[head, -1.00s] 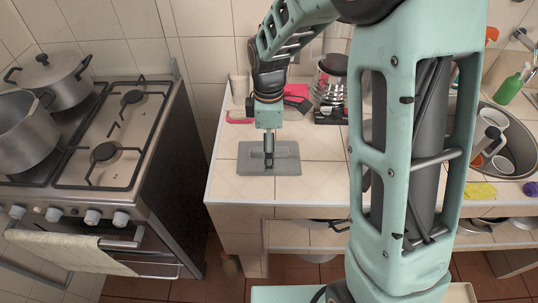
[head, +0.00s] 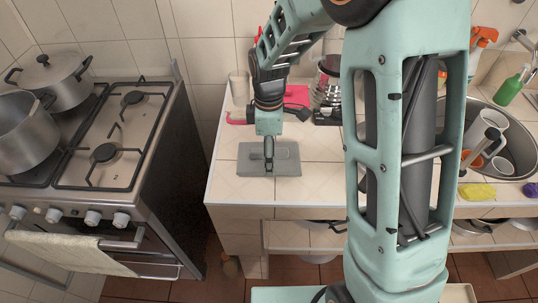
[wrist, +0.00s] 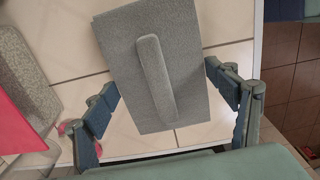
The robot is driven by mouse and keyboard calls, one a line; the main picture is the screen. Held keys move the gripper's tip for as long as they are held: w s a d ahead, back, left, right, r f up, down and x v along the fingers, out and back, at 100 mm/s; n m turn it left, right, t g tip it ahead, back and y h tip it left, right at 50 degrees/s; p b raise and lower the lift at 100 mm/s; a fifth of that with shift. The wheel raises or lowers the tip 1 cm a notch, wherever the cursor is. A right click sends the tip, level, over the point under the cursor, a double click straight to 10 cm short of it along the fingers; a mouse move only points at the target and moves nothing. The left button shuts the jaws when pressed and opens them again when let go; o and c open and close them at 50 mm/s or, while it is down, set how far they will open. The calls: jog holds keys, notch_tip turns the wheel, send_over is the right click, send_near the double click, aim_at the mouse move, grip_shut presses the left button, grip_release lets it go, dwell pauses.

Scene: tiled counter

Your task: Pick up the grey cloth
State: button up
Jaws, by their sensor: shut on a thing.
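The grey cloth (head: 286,161) lies flat on the tiled counter near its left front part. It looks like a stiff grey rectangle. In the wrist view, the grey cloth (wrist: 186,62) has a raised grey bar along its middle. My gripper (head: 268,158) is down at the cloth, pointing downward. In the wrist view, the fingers of my gripper (wrist: 161,80) stand at the cloth's two long edges, with the cloth between them. My gripper is shut on the cloth across its short width. The far finger is partly hidden in the head view.
A stove with pots (head: 58,80) stands left, across a gap. A red object (head: 296,95) and a glass jug (head: 327,90) are behind my gripper. The sink (head: 515,150), a yellow sponge (head: 477,191) and bottles are right.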

jog(key=shift+r, duration=0.1)
jog(key=shift+r, duration=0.2)
jog(key=r, duration=0.3)
jog(key=shift+d, duration=0.2)
jog(key=s+d+r+b, duration=0.1)
jog(key=s+d+r, duration=0.6)
jog(key=d+r, duration=0.2)
jog(key=d, duration=0.2)
jog(key=shift+s+d+r, duration=0.2)
jog(key=shift+d, duration=0.1)
jog(key=o, duration=0.4)
jog(key=shift+b, duration=0.3)
jog(key=shift+c, duration=1.3)
